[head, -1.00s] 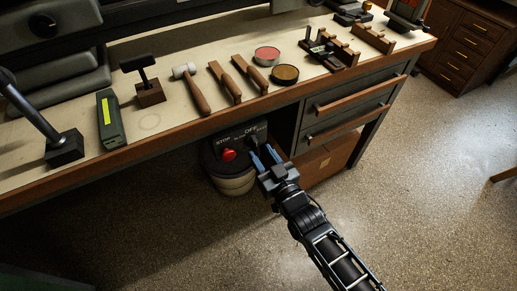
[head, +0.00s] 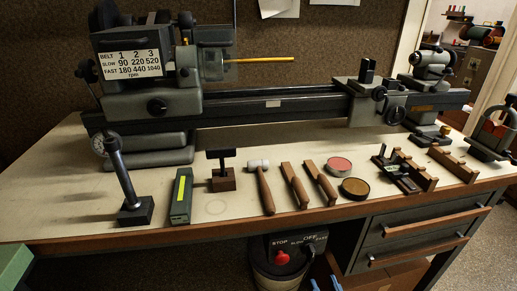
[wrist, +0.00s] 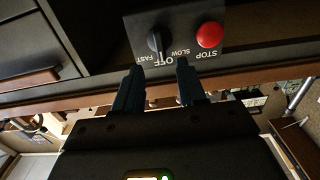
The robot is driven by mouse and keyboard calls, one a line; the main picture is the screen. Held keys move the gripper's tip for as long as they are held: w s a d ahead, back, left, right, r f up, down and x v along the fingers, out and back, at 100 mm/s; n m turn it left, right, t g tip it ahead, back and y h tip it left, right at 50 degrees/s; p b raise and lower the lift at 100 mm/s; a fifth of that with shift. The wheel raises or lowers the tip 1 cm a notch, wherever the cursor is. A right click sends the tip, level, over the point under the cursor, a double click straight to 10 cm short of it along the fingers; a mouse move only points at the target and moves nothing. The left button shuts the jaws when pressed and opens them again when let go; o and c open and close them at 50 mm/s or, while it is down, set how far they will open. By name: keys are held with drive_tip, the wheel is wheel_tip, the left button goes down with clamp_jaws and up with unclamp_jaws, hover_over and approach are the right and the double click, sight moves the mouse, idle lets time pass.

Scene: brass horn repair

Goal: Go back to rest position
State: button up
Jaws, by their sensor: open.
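My gripper (wrist: 158,82) is open and empty, its two dark blue fingers apart in the wrist view. Only its blue fingertips (head: 325,284) show at the bottom edge of the head view. The fingers are near the lathe's control panel (wrist: 184,20), close below the black selector knob (wrist: 157,40) in the picture. The knob appears to point at OFF; SLOW and FAST are marked either side. A red STOP button (wrist: 209,36) is beside it. In the head view, the red button (head: 281,258) and knob (head: 309,249) show under the bench edge.
The bench (head: 70,205) overhangs the panel. A lathe (head: 290,105) stands on it, with a mallet (head: 262,188), files, tins and wooden racks in front. Drawers (head: 420,228) are right of the panel. Open floor (head: 485,262) shows at lower right.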

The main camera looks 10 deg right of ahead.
drive_tip(key=s+r, duration=0.1)
drive_tip(key=s, duration=1)
drive_tip(key=s+r+g, duration=0.3)
drive_tip(key=s+r, duration=1.4)
drive_tip(key=s, duration=0.4)
drive_tip(key=shift+s, duration=0.3)
drive_tip(key=shift+d, duration=0.1)
